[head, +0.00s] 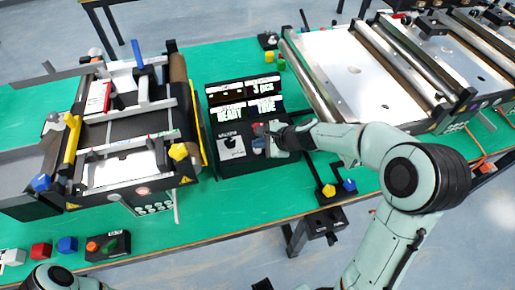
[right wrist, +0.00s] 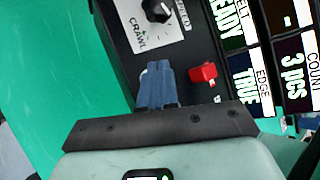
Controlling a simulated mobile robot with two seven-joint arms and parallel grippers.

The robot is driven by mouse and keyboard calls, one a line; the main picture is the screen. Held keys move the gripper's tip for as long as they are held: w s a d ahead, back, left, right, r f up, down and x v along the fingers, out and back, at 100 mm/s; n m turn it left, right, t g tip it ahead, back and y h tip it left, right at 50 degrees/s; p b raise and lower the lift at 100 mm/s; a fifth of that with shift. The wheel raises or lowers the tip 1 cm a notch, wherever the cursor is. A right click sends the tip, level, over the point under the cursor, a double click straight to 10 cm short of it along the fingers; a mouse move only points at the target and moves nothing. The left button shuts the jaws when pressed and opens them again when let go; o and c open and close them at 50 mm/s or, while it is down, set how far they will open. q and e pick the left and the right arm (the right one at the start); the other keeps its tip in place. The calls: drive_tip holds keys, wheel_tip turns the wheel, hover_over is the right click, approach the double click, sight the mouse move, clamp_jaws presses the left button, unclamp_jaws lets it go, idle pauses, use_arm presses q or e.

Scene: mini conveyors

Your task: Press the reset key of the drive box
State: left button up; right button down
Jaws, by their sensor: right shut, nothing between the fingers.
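The drive box (head: 236,165) is a black console with lit displays, in the middle of the green table in the head view. In the right wrist view a red key (right wrist: 203,73) stands on its panel, with a small white label beside it that is partly hidden. My right gripper (right wrist: 157,72) is shut and empty. Its blue-grey fingertips appear over the panel, beside the red key and apart from it in the picture; their height above the panel is unclear. In the head view the right gripper (head: 264,140) covers much of the key area. My left gripper is out of view.
A speed knob (right wrist: 157,10) marked CRAWL sits beside the key. A mini conveyor (head: 130,130) stands left of the box, a larger one (head: 350,70) right. A small black box with buttons (head: 108,246) and coloured blocks (head: 67,245) lie at the front left.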

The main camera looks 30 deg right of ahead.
sight(260, 150)
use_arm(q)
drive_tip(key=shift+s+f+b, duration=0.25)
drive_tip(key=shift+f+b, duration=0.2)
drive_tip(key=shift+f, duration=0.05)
use_arm(e)
drive_tip(key=shift+f, duration=0.5)
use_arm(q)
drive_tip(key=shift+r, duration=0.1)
use_arm(e)
drive_tip(key=shift+r, duration=0.1)
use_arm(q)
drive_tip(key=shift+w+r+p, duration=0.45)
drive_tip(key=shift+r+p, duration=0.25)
use_arm(e)
drive_tip(key=shift+r, duration=0.8)
drive_tip(key=shift+r+p, duration=0.3)
drive_tip(key=shift+r, duration=0.2)
wheel_tip(260, 150, up, 4)
drive_tip(key=p, duration=0.3)
drive_tip(key=shift+w+r, duration=0.1)
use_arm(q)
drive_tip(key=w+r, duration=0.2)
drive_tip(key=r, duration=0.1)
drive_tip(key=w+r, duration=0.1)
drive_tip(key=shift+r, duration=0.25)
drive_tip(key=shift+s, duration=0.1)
